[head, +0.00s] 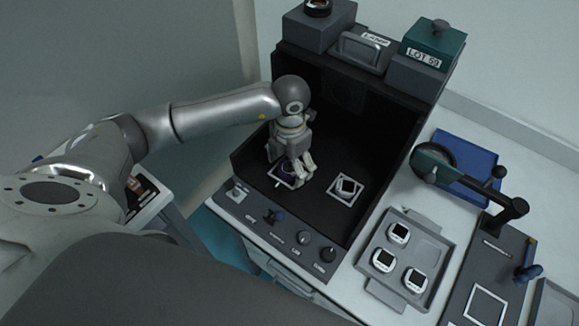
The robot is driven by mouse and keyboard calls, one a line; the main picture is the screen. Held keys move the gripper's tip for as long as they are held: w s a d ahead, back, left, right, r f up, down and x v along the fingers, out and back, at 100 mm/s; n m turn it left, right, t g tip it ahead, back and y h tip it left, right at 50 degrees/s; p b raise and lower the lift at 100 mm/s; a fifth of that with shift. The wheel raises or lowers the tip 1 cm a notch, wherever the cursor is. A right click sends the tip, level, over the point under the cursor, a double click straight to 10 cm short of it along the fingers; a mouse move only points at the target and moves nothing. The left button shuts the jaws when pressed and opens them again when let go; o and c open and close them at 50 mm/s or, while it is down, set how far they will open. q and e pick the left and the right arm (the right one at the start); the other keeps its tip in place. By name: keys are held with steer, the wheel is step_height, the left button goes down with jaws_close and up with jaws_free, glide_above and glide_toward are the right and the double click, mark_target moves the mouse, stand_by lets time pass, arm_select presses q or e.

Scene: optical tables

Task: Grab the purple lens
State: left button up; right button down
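The purple lens (285,170) is a small dark purple disc. It is at a white-outlined square on the floor of the black open-fronted box, on the left side, partly hidden by my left gripper. My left gripper (294,174) points down into the box, with its fingers right at the lens. Whether the fingers touch the lens or are closed around it is too small to tell. My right gripper is not in view.
A knob panel (277,238) runs along the front. A grey tray (403,286) with several white pieces and a dark lever device (467,180) stand to the right.

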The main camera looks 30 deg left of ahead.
arm_select(q)
steer(key=c, duration=1.2)
steer(key=shift+o, duration=0.2)
steer(key=shift+r, duration=0.15)
